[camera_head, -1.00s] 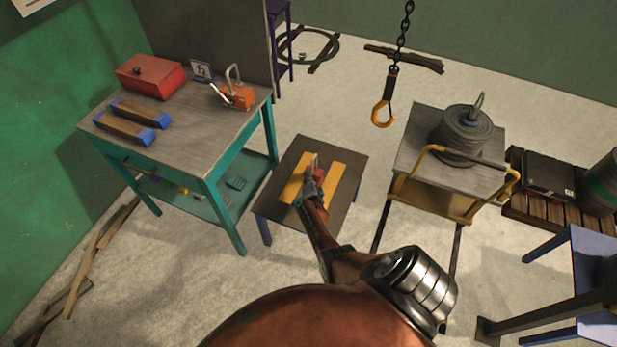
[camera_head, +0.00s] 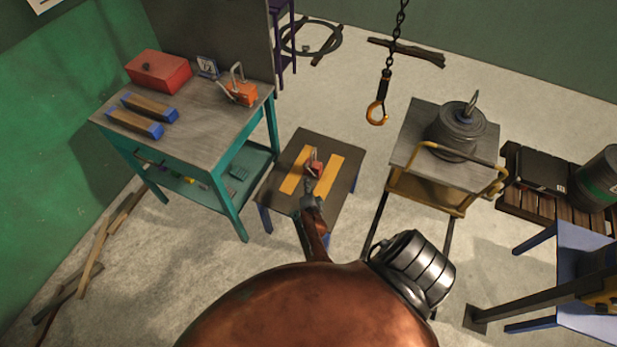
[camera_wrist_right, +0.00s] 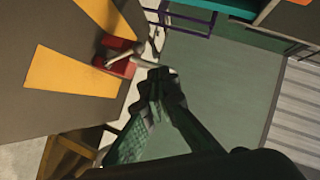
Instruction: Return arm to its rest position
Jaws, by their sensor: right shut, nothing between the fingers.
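My right gripper (camera_head: 309,187) is shut and empty in the head view, at the near side of the small dark table (camera_head: 345,190). A small red block with a metal shackle (camera_head: 314,167) stands on that table between two yellow strips (camera_head: 296,170), just beyond the fingertips and apart from them. In the right wrist view the shut fingers (camera_wrist_right: 158,78) show, with the red block (camera_wrist_right: 112,55) to their left. My copper-coloured arm fills the bottom of the head view. My left gripper is not in view.
A teal workbench (camera_head: 205,130) with a red box (camera_head: 158,70), an orange shackled block (camera_head: 240,93) and two blue-ended bars stands at left. A hook (camera_head: 377,112) hangs on a chain. A yellow-railed cart (camera_head: 408,150) bears a round weight (camera_head: 457,130). A blue stand (camera_head: 570,240) is at right.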

